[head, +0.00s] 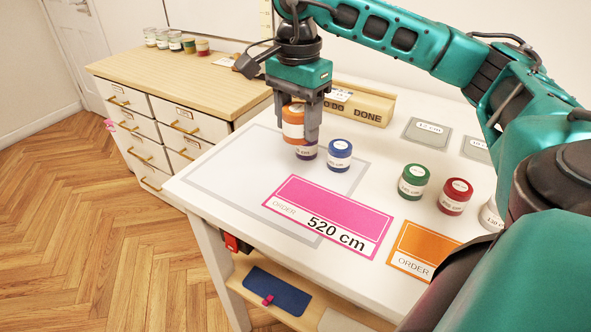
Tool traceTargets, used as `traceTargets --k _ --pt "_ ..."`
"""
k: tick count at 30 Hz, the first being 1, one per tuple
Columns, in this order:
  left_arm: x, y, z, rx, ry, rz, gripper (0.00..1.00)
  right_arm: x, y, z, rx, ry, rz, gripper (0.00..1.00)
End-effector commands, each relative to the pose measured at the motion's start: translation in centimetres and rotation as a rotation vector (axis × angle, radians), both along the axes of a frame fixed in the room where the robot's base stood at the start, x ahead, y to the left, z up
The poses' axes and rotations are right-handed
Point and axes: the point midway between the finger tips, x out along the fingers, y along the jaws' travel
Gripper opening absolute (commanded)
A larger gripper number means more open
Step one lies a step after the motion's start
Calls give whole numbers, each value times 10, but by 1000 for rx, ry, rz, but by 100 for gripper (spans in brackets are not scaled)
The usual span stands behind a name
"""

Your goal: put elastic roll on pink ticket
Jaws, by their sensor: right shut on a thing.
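The pink ticket (315,203) lies flat on the white table, marked ORDER and 520 cm. My right gripper (297,128) points down and is shut on an orange roll (292,124) behind and left of the ticket. A purple roll (308,153) is just below it, partly hidden; I cannot tell whether the two touch. A blue roll (340,156) stands right beside it. A green roll (413,182), a red roll (455,197) and a partly hidden white roll (490,216) stand farther right. My left gripper is not in view.
An orange ticket (416,245) lies right of the pink one, partly hidden by my arm. A wooden TO DO/DONE box (372,110) and grey label cards (427,134) are at the back. A drawer cabinet (170,118) stands left. The pink ticket's surface is clear.

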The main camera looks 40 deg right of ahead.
Motion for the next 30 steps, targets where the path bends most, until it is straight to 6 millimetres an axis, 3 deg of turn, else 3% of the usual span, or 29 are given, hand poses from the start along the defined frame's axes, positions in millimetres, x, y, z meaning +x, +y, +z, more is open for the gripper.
traceTargets --k 3,9,14,22,30 --pt "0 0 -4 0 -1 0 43 -1 0 -35 -1 5 -1 24" --pt "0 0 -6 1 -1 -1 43 -1 0 -73 0 2 -2 24" --pt "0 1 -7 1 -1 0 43 0 0 -86 0 1 -2 24" --pt "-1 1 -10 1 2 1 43 0 0 -123 0 1 -2 24" --pt "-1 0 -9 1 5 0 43 0 0 -126 1 -1 -2 24"
